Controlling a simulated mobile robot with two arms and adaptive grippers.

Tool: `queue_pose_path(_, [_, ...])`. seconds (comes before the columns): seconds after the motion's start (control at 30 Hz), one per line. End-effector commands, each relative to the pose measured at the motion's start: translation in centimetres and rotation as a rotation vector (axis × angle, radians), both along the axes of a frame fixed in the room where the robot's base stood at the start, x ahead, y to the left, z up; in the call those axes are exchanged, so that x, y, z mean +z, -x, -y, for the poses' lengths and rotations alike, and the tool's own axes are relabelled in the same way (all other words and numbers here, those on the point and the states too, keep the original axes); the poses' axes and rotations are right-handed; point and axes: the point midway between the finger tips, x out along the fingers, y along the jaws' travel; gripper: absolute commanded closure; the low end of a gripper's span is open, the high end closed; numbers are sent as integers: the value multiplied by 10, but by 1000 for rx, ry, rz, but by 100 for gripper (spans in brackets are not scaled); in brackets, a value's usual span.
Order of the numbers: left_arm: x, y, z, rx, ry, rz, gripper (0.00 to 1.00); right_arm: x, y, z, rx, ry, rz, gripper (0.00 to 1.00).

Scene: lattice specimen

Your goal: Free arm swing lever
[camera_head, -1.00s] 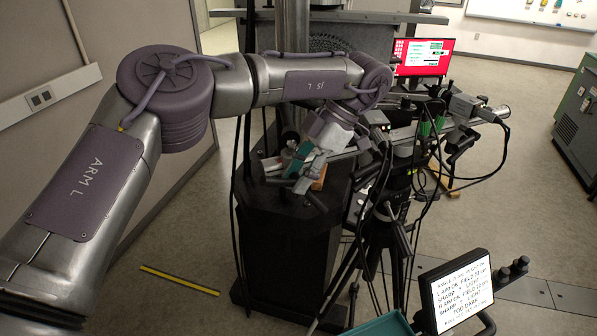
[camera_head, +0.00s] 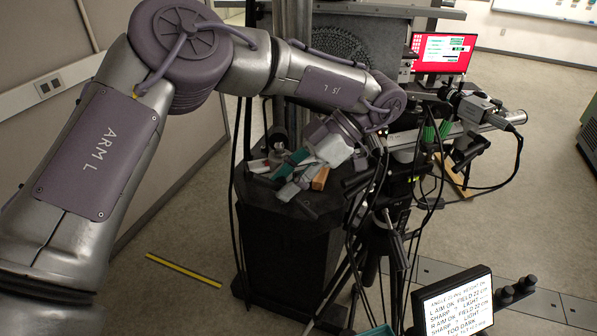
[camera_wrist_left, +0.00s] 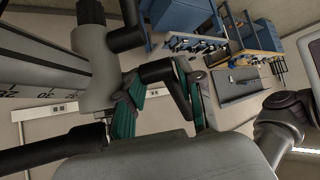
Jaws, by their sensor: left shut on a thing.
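My left gripper (camera_head: 290,165) has teal finger pads and reaches down from the right end of my arm, over the black pedestal (camera_head: 288,240). In the left wrist view, its two teal fingers (camera_wrist_left: 160,105) are shut on a dark, bent lever (camera_wrist_left: 160,70). The lever is partly hidden by the fingers, and I cannot make out its full shape or its pivot. In the head view it is too small and too covered to pick out.
A black tripod (camera_head: 388,235) with hanging cables and a horizontal camera bar (camera_head: 478,130) stands close on the right of the pedestal. A text screen (camera_head: 455,302) is at the front right. An orange block (camera_head: 321,178) lies by the gripper.

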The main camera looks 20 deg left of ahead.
Motion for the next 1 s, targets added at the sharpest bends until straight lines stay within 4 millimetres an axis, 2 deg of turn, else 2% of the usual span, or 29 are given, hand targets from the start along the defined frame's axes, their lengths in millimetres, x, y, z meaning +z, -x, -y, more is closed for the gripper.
queue_pose_path(0.3, [0,3,-1,-2,-8,-5,97,0,1,1,0,1,0,60])
queue_pose_path(0.33, [0,3,-1,-2,-8,-5,58,0,1,0,0,0,-1,60])
queue_pose_path(0.47, [0,3,-1,-2,-9,-5,37,0,2,-3,-1,-4,-3,60])
queue_pose_path(0.5, [0,3,-1,-1,-9,-4,34,0,2,-4,-1,-6,-3,60])
queue_pose_path(1.0, [1,1,-3,2,-12,1,34,0,4,-7,-2,-8,-5,60])
